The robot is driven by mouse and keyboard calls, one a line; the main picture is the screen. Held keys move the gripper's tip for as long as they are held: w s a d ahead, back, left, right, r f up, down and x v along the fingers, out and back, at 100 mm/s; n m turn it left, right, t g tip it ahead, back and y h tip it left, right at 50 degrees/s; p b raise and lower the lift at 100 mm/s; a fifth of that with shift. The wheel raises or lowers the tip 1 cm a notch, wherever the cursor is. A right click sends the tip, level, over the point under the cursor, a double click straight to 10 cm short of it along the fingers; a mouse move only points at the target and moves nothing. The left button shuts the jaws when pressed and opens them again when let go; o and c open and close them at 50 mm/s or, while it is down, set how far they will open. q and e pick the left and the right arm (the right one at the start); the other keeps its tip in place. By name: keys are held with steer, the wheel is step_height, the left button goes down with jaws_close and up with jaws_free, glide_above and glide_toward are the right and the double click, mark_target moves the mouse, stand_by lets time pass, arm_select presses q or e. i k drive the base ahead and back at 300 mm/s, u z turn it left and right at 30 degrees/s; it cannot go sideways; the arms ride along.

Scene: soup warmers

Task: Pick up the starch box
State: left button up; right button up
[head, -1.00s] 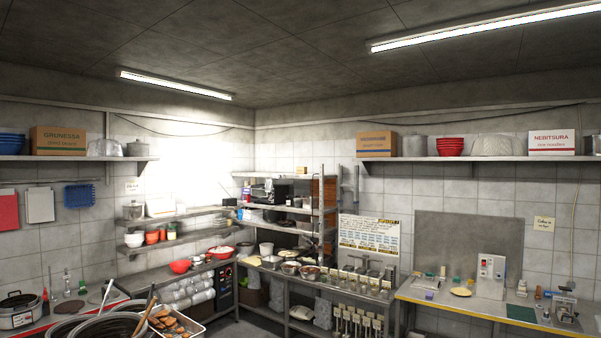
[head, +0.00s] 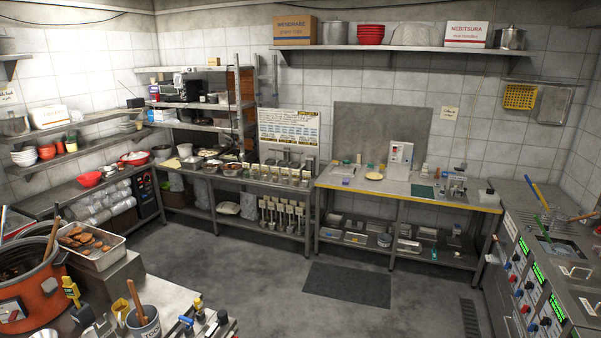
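A brown cardboard box (head: 295,29) sits on the high wall shelf at the back; its small print is too fine to read surely, so I cannot tell if it is the starch box. A white box with red bands (head: 466,34), lettered NEBITSURA, stands further right on the same shelf. A white box (head: 47,116) also sits on the left wall shelf. None of these is clearly labelled as starch. Neither of my grippers is in view.
The grey floor (head: 230,270) is open in the middle, with a dark mat (head: 347,285). A yellow-edged worktable (head: 400,187) stands at the back, a steel cooker unit (head: 545,270) at the right. A counter with an orange pot (head: 30,295) is at the near left.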

mark_target(215, 61)
steer(key=i, duration=2)
